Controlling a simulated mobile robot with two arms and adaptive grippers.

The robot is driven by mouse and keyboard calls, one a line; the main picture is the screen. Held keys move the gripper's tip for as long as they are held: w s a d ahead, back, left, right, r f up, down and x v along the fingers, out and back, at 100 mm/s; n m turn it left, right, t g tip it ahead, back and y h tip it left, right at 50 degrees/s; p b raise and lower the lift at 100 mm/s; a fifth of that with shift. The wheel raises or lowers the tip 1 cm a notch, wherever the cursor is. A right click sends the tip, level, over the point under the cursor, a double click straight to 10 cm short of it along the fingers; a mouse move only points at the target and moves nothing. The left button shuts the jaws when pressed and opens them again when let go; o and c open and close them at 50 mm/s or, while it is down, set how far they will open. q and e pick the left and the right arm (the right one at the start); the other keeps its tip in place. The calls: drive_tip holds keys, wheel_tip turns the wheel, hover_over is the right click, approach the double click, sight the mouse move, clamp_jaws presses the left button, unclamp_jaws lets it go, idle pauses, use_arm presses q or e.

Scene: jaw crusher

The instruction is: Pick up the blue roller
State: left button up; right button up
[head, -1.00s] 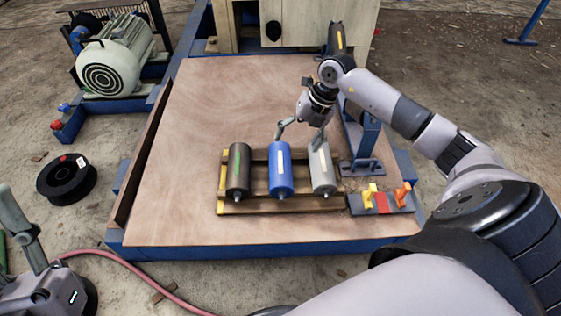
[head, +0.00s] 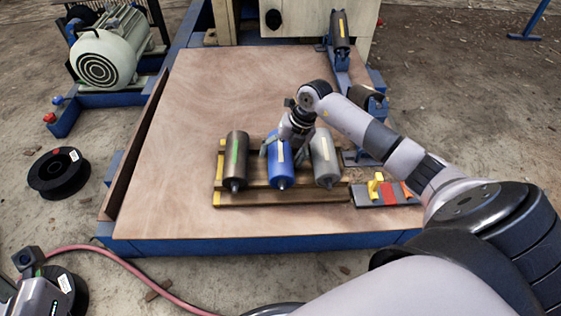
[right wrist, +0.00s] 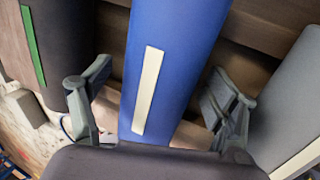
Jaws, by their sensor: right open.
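The blue roller (head: 281,174) lies in the middle of a wooden rack (head: 250,199), between a dark roller (head: 236,163) with a green strip and a grey roller (head: 325,160). My right gripper (head: 282,150) is open over the blue roller's upper part. In the right wrist view the blue roller (right wrist: 172,45), with its pale label, runs between the two spread fingers (right wrist: 158,92), with a gap on each side. My left gripper (head: 35,290) is partly in view at the bottom left corner; its fingers cannot be made out.
The rack stands on a wooden platform (head: 190,110) with a blue edge. A small block with yellow and orange pieces (head: 385,196) lies right of the rack. A blue stand (head: 345,75) carries further rollers. A motor (head: 105,58) and black spool (head: 58,172) are at left.

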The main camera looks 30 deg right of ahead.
drive_tip(key=shift+w+f, duration=0.1)
drive_tip(key=shift+f, duration=0.25)
drive_tip(key=shift+r, duration=0.15)
clamp_jaws()
idle(0.8)
